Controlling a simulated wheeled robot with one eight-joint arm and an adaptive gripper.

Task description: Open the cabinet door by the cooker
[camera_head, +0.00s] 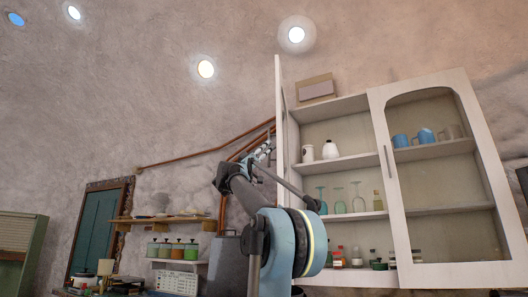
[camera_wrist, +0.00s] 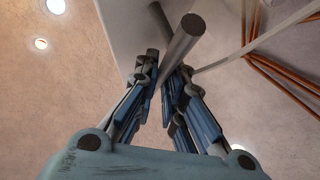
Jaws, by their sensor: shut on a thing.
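The white wall cabinet (camera_head: 341,165) stands on the right in the head view. Its left door (camera_head: 279,105) is swung out and shows nearly edge-on. The same door shows as a pale panel (camera_wrist: 132,22) at the top of the wrist view. A round grey bar handle (camera_wrist: 185,40) runs between my fingers there. My gripper (camera_wrist: 163,78) is shut on this handle. In the head view my gripper (camera_head: 264,151) is small beside the open door, and the handle's grip is hard to make out.
The glazed right door (camera_head: 376,105) is closed, with its own handle (camera_head: 388,162). Shelves hold glasses, blue mugs (camera_head: 424,136) and jars. Copper pipes (camera_head: 205,150) run along the wall left of the cabinet. A box (camera_head: 317,88) sits on top.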

